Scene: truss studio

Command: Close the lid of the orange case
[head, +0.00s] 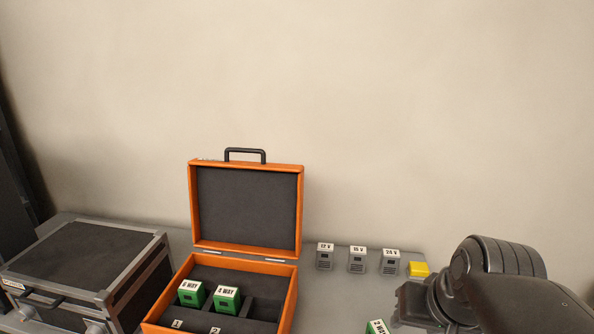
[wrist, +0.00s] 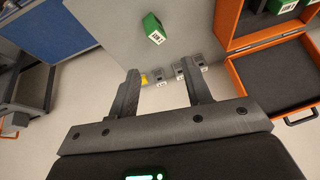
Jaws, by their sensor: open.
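The orange case (head: 292,300) stands on the grey table with its lid (head: 247,205) raised upright, dark lining facing forward and a black handle on top. In the head view two green blocks (head: 191,294) sit in its compartments; its front is cut off by the picture's edge. In the wrist view the open lid (wrist: 285,78) is at the right, beside the case body (wrist: 228,25). My gripper (wrist: 163,80) is open and empty, its fingers over the table and apart from the case. In the head view my arm is at the right and the fingers cannot be made out.
A black flight case (head: 80,262) stands left of the orange case. Three grey blocks with white labels (head: 357,260) and a yellow block (head: 418,269) stand along the back right. A loose green block (head: 376,326) lies right of the case. A wall is behind.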

